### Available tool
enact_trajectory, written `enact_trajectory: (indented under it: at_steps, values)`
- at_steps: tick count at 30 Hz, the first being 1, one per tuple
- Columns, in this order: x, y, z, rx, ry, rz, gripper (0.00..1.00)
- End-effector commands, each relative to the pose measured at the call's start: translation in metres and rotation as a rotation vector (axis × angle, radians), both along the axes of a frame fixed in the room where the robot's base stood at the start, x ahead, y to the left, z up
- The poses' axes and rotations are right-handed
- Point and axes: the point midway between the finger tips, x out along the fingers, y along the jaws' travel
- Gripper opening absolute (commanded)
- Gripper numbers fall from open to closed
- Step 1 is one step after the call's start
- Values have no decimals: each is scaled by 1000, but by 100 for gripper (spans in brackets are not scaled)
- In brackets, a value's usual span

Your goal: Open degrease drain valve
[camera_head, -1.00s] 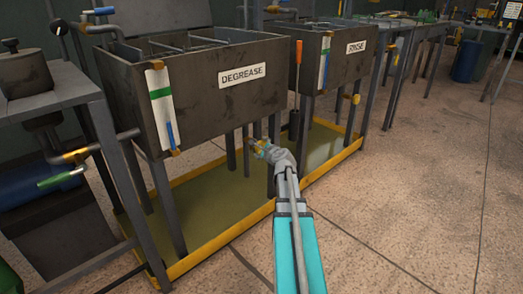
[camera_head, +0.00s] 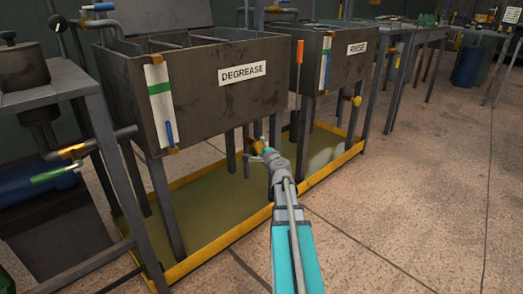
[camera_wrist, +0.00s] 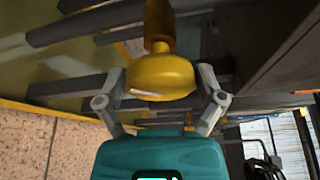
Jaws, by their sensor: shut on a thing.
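The degrease tank (camera_head: 195,110) is a dark box on legs with a white DEGREASE label (camera_head: 242,73). Its drain valve knob (camera_head: 260,144), yellow and round, shows below the tank's right end. In the wrist view the knob (camera_wrist: 160,76) is large, on a brown-gold stem (camera_wrist: 158,25). My gripper (camera_head: 264,153) is at the knob. In the wrist view my gripper (camera_wrist: 165,82) is shut on it, with one grey finger on each side. The knob's far side and the inside of the valve are hidden.
A yellow-rimmed drip tray (camera_head: 222,235) lies under the tanks. The rinse tank (camera_head: 343,70) stands to the right with its own yellow knob (camera_head: 357,101). A bench with a brass valve (camera_head: 72,150) is at left. The floor at right is clear.

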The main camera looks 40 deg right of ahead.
Motion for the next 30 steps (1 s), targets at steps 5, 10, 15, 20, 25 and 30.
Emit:
enact_trajectory:
  at_steps: [5, 10, 15, 20, 25, 30]
  values:
    - [0, 2, -1, -17, 1, 4, 40]
    - [0, 2, 0, -18, 1, 5, 40]
    - [0, 2, 0, -17, 1, 4, 40]
    - [0, 1, 0, -17, 0, 3, 100]
    - [0, 1, 0, -16, 0, 2, 100]
    - [0, 0, 0, -15, -1, 1, 100]
